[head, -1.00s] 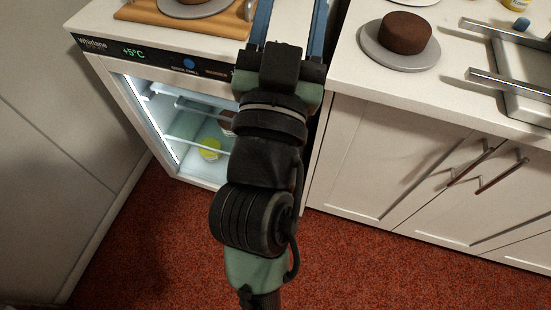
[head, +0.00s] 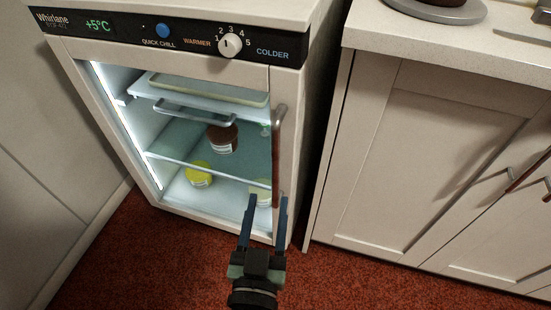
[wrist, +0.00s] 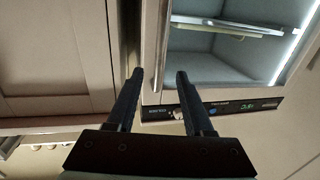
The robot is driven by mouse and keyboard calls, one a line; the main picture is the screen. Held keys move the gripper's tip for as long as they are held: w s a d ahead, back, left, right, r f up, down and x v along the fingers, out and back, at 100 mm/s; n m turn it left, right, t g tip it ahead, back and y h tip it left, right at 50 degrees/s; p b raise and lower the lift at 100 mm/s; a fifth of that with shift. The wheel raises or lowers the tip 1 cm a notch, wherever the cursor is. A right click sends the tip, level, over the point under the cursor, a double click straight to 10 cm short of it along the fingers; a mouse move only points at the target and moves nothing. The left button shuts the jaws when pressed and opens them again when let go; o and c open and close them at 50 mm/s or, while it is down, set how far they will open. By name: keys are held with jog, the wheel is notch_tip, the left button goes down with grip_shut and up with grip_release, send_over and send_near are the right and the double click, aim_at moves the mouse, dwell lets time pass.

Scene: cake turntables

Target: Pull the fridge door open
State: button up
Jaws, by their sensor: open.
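The fridge (head: 185,45) stands at the left, its lit inside showing through the clear front. The door looks shut. Its upright bar handle (head: 279,140), brownish with metal ends, is on the right door edge; it also shows in the wrist view (wrist: 163,50). My gripper (head: 267,203) is open and empty, low in front of the door at the handle's lower part. In the wrist view the handle lies between the two fingers (wrist: 160,74). I cannot tell whether it is deep between them or touches either one.
White cupboards (head: 440,150) with a countertop (head: 420,40) stand to the right, past a narrow dark gap. A pale wall (head: 50,170) is at the left. Jars, one yellow (head: 198,175), are inside the fridge. Red floor (head: 340,275) is free in front.

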aim_at(275, 160)
jog(key=w, duration=0.4)
jog(key=w+d+p, duration=0.1)
jog(key=w, duration=0.3)
jog(key=w+p, duration=0.1)
jog(key=w, duration=0.2)
jog(key=shift+w+d+r, duration=0.1)
jog(key=shift+w+d, duration=0.1)
jog(key=shift+w, duration=0.2)
jog(key=shift+c, duration=0.2)
grip_shut()
dwell(0.7)
